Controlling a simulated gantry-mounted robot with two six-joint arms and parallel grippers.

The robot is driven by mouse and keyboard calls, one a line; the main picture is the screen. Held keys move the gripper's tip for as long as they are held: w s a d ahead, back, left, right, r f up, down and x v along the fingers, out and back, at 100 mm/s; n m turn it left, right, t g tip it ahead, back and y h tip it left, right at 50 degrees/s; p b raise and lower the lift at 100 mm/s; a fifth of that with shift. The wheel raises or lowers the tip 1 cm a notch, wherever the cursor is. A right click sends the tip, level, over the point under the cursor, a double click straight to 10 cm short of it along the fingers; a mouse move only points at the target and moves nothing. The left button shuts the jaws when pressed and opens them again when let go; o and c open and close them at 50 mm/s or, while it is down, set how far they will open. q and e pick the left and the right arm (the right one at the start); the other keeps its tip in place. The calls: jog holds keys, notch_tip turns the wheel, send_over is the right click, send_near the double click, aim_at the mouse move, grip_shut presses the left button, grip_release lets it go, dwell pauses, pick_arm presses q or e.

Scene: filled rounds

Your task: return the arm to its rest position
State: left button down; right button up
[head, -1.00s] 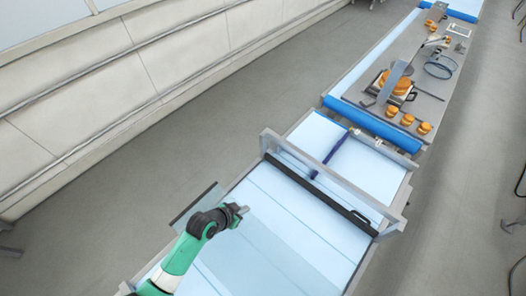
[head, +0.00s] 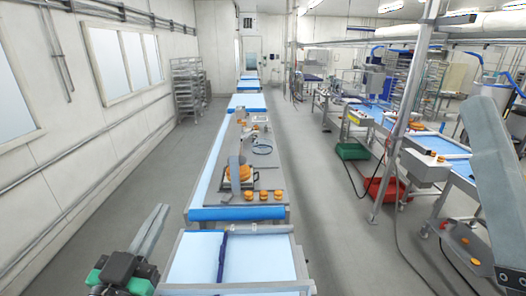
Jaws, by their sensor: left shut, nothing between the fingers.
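My left gripper (head: 160,212) is at the lower left of the head view, on the end of my green and black arm. Its long grey fingers are together and point up and forward, with nothing between them. It is left of the near conveyor (head: 195,262) and touches nothing that I can see. At the right edge a large grey piece (head: 495,175) stands up close to the camera. It looks like part of my right arm or gripper, and its jaws cannot be made out.
A conveyor line runs away ahead, with a blue roller (head: 237,213) and a grey worktop (head: 225,196) bearing orange rounds (head: 250,195). A wall (head: 60,150) is at left, with floor between. At right are a metal post (head: 400,120), a red crate (head: 384,190) and a green crate (head: 351,151).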

pick_arm(q)
jog(key=s+r+n+t, duration=0.1)
jog(key=s+r+t, duration=0.2)
jog(key=s+r, duration=0.4)
jog(key=s+d+r+t, duration=0.1)
jog(key=s+r+t, duration=0.3)
jog(key=s+r, duration=0.4)
notch_tip(320, 180, up, 7)
jog(key=shift+f+n+h, duration=0.1)
jog(key=shift+n+h, duration=0.2)
jog(key=shift+n, duration=0.1)
jog(key=shift+s, duration=0.1)
